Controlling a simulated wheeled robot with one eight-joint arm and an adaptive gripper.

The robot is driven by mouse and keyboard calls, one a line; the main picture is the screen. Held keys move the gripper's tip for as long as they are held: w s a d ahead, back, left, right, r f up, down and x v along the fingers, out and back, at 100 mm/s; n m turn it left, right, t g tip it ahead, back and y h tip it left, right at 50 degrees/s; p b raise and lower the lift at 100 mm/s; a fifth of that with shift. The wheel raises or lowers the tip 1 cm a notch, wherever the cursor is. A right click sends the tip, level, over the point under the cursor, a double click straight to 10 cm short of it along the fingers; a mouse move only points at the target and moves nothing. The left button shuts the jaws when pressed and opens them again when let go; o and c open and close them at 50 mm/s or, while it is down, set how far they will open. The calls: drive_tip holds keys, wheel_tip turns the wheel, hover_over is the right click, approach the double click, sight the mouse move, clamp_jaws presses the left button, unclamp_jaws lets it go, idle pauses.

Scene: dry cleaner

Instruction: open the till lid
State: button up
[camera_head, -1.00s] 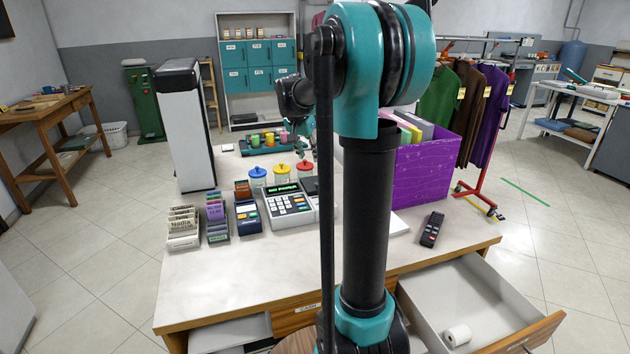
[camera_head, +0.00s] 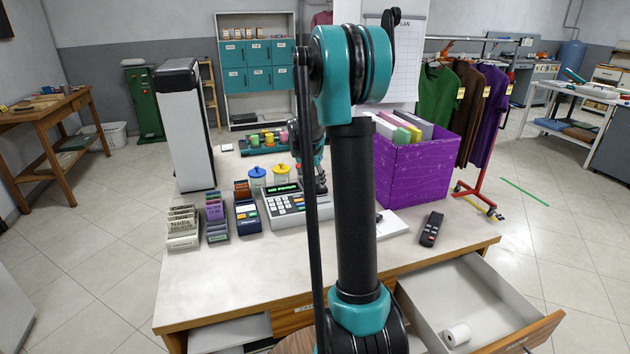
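The till (camera_head: 284,222), white and grey with a lit green display and a keypad, stands on the counter (camera_head: 230,285) in the head view. Its right part, where a dark panel showed earlier, is now largely hidden behind my arm, so I cannot tell how its lid stands. My gripper (camera_head: 321,184) is low at the till's right side, mostly hidden by my own arm links. Its fingers are not clear, and I cannot tell whether it touches the till.
A purple box (camera_head: 415,172) and a remote (camera_head: 431,229) are to the right. A drawer (camera_head: 470,305) holding a white roll is open.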

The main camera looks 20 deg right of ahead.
clamp_jaws()
idle(0.5)
